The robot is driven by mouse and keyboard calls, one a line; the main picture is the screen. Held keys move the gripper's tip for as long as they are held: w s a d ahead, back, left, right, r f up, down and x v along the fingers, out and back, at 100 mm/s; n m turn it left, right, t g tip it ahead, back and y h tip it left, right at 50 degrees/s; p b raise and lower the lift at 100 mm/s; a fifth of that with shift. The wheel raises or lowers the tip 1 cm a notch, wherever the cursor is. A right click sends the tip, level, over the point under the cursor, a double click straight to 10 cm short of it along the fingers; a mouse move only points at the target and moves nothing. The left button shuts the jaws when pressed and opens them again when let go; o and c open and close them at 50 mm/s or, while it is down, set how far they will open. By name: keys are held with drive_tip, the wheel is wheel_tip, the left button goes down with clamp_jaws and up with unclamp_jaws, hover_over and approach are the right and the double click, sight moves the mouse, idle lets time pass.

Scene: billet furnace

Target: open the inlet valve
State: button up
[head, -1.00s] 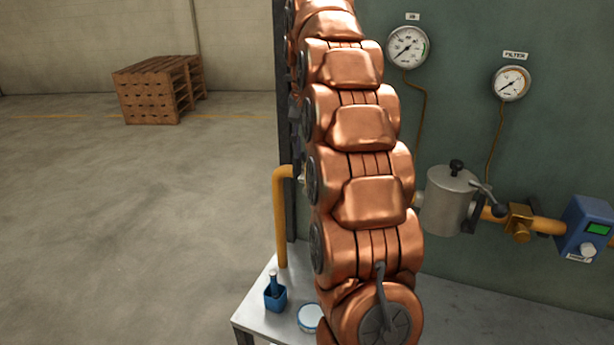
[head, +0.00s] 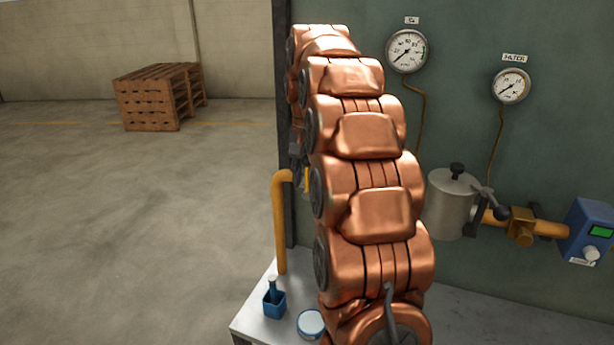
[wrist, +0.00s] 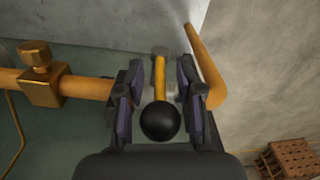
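The inlet valve shows in the wrist view as a yellow lever (wrist: 160,76) with a black ball knob (wrist: 160,121) at its near end. Its lever runs away from the camera, between my two fingers. My gripper (wrist: 160,88) is open, with one dark finger on each side of the lever and visible gaps to it. In the head view my arm hides most of the valve; a small yellow piece (head: 307,180), probably the lever, shows beside my dark gripper (head: 297,152).
The yellow pipe (head: 280,225) bends down left of my arm. A filter pot (head: 451,205) and blue meter box (head: 587,232) are at right. Pallets (head: 158,97) are far off.

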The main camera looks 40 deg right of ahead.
clamp_jaws()
idle(0.6)
